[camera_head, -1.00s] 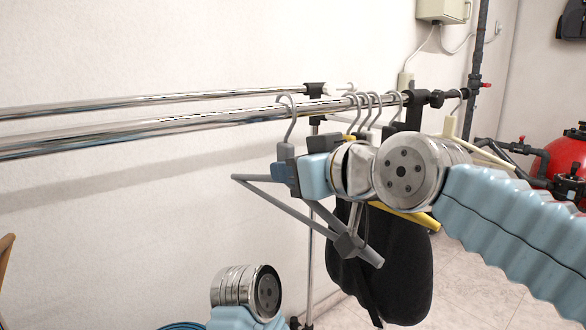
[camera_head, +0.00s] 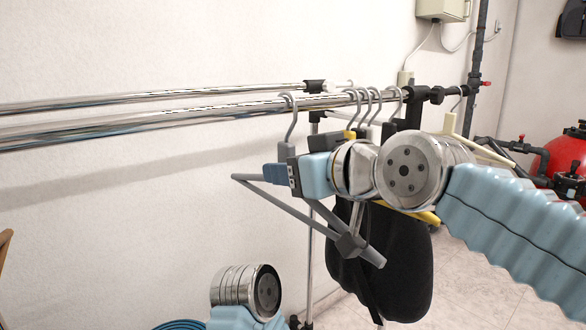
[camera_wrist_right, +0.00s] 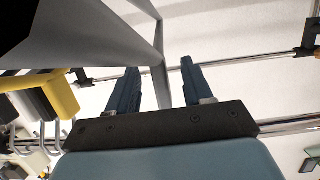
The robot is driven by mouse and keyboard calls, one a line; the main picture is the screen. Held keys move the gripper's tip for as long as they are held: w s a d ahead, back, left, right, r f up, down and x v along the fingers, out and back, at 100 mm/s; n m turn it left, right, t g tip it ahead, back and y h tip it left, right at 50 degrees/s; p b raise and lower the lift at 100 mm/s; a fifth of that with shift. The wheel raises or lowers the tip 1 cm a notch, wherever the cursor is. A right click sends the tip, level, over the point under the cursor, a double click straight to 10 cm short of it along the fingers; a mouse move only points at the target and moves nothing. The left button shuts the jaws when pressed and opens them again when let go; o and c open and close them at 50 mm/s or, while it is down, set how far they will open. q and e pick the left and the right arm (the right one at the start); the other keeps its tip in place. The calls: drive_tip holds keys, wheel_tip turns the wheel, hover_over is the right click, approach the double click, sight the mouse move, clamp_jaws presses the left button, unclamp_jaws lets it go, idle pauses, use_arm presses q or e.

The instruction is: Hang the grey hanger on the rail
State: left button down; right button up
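The grey hanger (camera_head: 265,192) is at the front rail (camera_head: 200,117), with its hook (camera_head: 291,122) around the rail and its triangular body tilted below. It also shows in the right wrist view (camera_wrist_right: 158,65). My right gripper (camera_head: 271,174) is at the hanger's upper part, just under the hook. In the right wrist view its two dark blue fingers (camera_wrist_right: 157,85) stand apart, with a grey hanger bar between them and a gap visible on each side. My left gripper is out of view; only a joint of my left arm shows at the bottom.
Several other hangers (camera_head: 366,100) hang on the rail to the right. A black garment-like item (camera_head: 400,262) and a yellow hanger (camera_head: 428,217) are behind my right arm. A second rail (camera_head: 150,102) runs behind. The front rail's left stretch is free.

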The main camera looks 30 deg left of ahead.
drive_tip(key=b+v, duration=0.2)
drive_tip(key=v, duration=1.1)
drive_tip(key=shift+s+d+r+b, duration=0.1)
drive_tip(key=shift+d+b, duration=0.25)
